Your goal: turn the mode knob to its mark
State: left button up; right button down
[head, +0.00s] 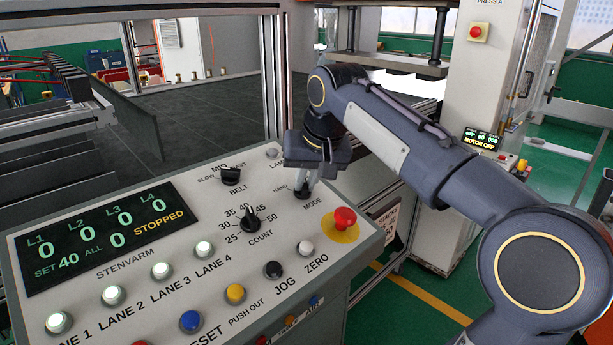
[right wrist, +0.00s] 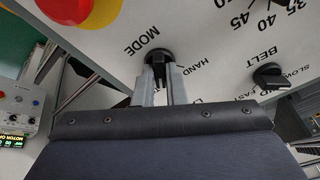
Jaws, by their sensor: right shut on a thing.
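The mode knob (head: 302,193) is a small black knob near the right end of the grey control panel, above the MODE label. The HAND label shows to its left in the head view; any other mark is hidden by my gripper there. My right gripper (head: 305,182) reaches down onto it from above. In the right wrist view the two grey fingers (right wrist: 164,84) are closed on the black mode knob (right wrist: 158,56), whose round base shows beyond the fingertips. The exact pointing direction of the knob is hidden between the fingers. My left gripper is not in view.
The black belt knob (head: 231,175) and count knob (head: 249,220) sit left of the mode knob. A red mushroom button (head: 344,218) on a yellow disc stands close on the right. A dark display (head: 97,231) reads STOPPED. A metal frame post (head: 272,70) rises behind the panel.

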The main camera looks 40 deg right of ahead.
dwell(0.4)
jog(key=c, duration=1.5)
grip_release()
jog(key=shift+r, duration=0.15)
jog(key=v, duration=0.7)
jog(key=shift+s+r, duration=0.2)
jog(key=shift+r, duration=0.05)
jog(key=shift+f, duration=0.1)
